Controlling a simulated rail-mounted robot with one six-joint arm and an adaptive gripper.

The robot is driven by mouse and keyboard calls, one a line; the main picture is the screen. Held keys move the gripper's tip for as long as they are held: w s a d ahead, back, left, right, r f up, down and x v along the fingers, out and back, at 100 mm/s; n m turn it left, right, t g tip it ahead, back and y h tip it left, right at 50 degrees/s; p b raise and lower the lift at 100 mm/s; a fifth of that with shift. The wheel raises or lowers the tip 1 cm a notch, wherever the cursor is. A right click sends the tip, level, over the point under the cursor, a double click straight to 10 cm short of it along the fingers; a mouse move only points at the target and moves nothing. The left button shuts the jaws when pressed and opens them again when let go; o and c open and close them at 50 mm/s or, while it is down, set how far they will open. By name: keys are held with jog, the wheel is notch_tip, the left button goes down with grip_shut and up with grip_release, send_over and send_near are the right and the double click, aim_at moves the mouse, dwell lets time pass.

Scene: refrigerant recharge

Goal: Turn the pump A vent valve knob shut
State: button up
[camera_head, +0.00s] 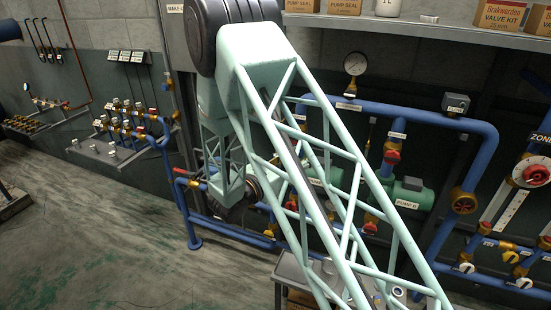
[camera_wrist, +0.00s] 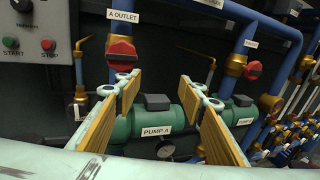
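In the wrist view, green pump A (camera_wrist: 142,120), with a dark box on top and a "PUMP A" label, lies ahead between my fingers. My gripper (camera_wrist: 160,86) is open and empty, its two yellow-padded fingers spread apart. A red knob (camera_wrist: 121,49) on the pipe labelled "A OUTLET" is above and beyond the left finger. I cannot make out which fitting is the pump A vent valve knob, or its position. In the head view my arm covers much of pump A, whose label (camera_head: 316,182) shows through the lattice. My gripper cannot be made out there.
Pump B (camera_head: 410,196) stands right of pump A. Blue pipes (camera_head: 400,114) run around the pumps. A start/stop panel (camera_wrist: 28,42) is at upper left in the wrist view. A grey bench (camera_head: 290,270) stands in front, partly behind my arm. Floor (camera_head: 90,240) at left is clear.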

jog(key=w+a+f+n+t+y, duration=0.1)
jog(key=a+f+n+t+y, duration=0.2)
jog(key=a+f, duration=0.8)
jog(key=a+n+y, duration=0.1)
jog(key=a+n, duration=0.1)
jog(key=a, duration=0.1)
jog(key=shift+w+n+y+p, duration=0.3)
jog(key=shift+w+y+p, duration=0.05)
jog(key=shift+y, duration=0.05)
jog(key=shift+w, duration=0.15)
jog(key=shift+x, duration=6.75)
jog(key=shift+r, duration=0.1)
jog(key=c, duration=0.9)
